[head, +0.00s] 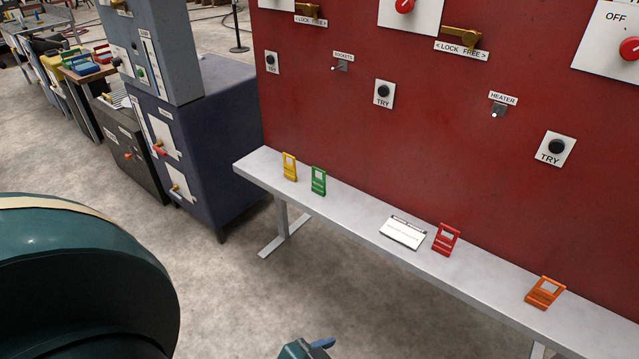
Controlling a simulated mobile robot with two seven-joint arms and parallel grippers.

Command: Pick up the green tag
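The green tag (318,181) stands on the narrow grey shelf (345,214) in front of the red panel, toward the shelf's left end. It has a window-like opening in its upper part and leans slightly. A yellow tag (289,167) stands just left of it, apart from it. Nothing touches the green tag. A small teal part with a blue piece shows at the bottom edge, probably the top of my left gripper (308,349), well below and in front of the shelf. Its fingers are cut off, so its opening is hidden. My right gripper is out of view.
A white card (403,232), a red tag (446,239) and an orange tag (544,292) sit farther right on the shelf. The red panel (440,150) with switches rises behind. A dark blue cabinet (215,140) stands left of the shelf. Floor in front is clear.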

